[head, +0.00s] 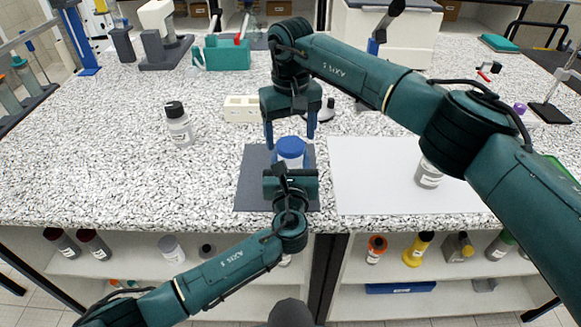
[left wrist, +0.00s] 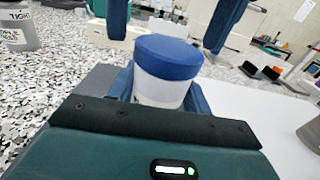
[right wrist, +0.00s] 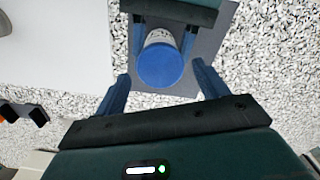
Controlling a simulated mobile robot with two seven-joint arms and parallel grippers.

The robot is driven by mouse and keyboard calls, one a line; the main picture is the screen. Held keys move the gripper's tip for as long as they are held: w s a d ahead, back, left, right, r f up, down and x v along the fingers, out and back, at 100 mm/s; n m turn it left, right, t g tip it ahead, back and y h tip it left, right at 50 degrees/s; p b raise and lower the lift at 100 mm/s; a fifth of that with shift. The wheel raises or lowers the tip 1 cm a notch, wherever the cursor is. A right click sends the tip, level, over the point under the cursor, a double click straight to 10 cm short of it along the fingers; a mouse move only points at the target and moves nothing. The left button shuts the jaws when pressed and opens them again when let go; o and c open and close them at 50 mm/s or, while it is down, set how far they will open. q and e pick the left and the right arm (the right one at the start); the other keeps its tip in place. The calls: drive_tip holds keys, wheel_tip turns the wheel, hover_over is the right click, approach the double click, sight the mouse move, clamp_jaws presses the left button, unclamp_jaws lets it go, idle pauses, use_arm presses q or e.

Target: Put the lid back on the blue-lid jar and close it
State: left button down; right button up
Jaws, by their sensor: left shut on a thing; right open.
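The blue-lid jar (head: 290,157) stands upright on a dark grey mat (head: 250,190), a white jar with its blue lid (head: 291,147) sitting on top. In the left wrist view the lid (left wrist: 168,55) looks level on the jar body (left wrist: 158,92); whether it is screwed tight I cannot tell. My left gripper (head: 290,170) is shut around the jar body from the front. My right gripper (head: 290,130) is above the jar, pointing down, open, its fingers apart on either side. In the right wrist view the lid (right wrist: 160,66) lies just beyond the open fingers (right wrist: 162,90), untouched.
A white sheet (head: 385,175) lies right of the mat, with a grey-white jar (head: 428,174) on it. A black-capped bottle (head: 178,123) stands at left. A white box (head: 241,108) is behind the mat. The counter's left front is clear.

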drive_tip(key=shift+f, duration=1.2)
drive_tip(key=shift+c, duration=0.4)
